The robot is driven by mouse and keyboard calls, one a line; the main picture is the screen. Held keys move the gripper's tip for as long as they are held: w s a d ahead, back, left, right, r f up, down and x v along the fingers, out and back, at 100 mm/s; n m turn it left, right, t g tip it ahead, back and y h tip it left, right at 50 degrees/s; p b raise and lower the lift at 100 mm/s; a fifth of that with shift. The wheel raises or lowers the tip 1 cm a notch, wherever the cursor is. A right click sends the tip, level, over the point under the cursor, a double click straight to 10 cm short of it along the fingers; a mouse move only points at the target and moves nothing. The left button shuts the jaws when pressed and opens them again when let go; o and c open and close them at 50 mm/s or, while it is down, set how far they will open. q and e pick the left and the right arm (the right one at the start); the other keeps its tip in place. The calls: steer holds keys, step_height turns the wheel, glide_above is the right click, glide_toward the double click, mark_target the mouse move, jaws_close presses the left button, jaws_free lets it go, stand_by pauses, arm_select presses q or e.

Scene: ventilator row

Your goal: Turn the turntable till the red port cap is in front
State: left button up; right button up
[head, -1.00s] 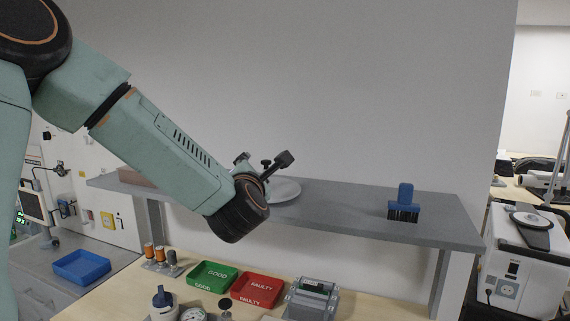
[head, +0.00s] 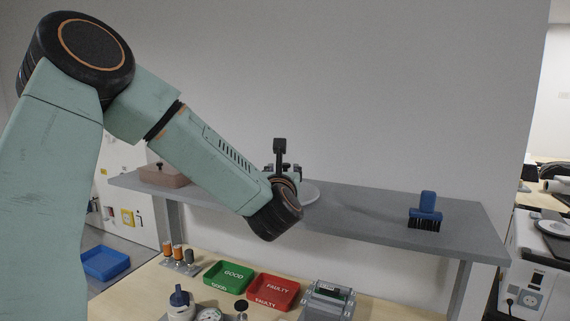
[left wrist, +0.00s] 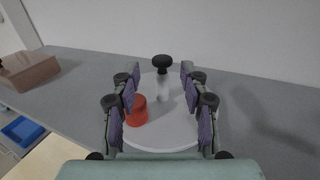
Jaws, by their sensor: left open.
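The turntable (head: 309,194) is a pale round disc on the grey shelf, partly hidden behind my left wrist in the head view. In the left wrist view the disc (left wrist: 165,140) lies below the open fingers. The red port cap (left wrist: 136,111) is on its left part, beside the left-hand finger, which partly overlaps it in the picture. A pale post with a black knob (left wrist: 162,64) stands toward the far side of the disc. My left gripper (left wrist: 160,88) is open and empty, its fingers apart on either side of the post in the picture; contact cannot be told. My right gripper is out of view.
A brown box (head: 165,175) sits at the shelf's left end and a blue brush (head: 426,212) at its right. The shelf between turntable and brush is clear. Below stand green (head: 228,276) and red (head: 273,291) trays. A wall is behind.

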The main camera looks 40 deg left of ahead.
mark_target(285, 165)
arm_select(q)
steer(key=w, duration=0.1)
steer(key=w+a, duration=0.1)
steer(key=shift+w+a+r+p, duration=0.15)
steer(key=shift+w+r+p, duration=0.05)
steer(key=shift+w+p, duration=0.2)
steer(key=shift+a, duration=0.45)
steer(key=shift+w+f, duration=0.15)
steer(key=shift+w+d, duration=0.1)
steer(key=shift+d, duration=0.05)
steer(key=c, duration=0.7)
jaws_close()
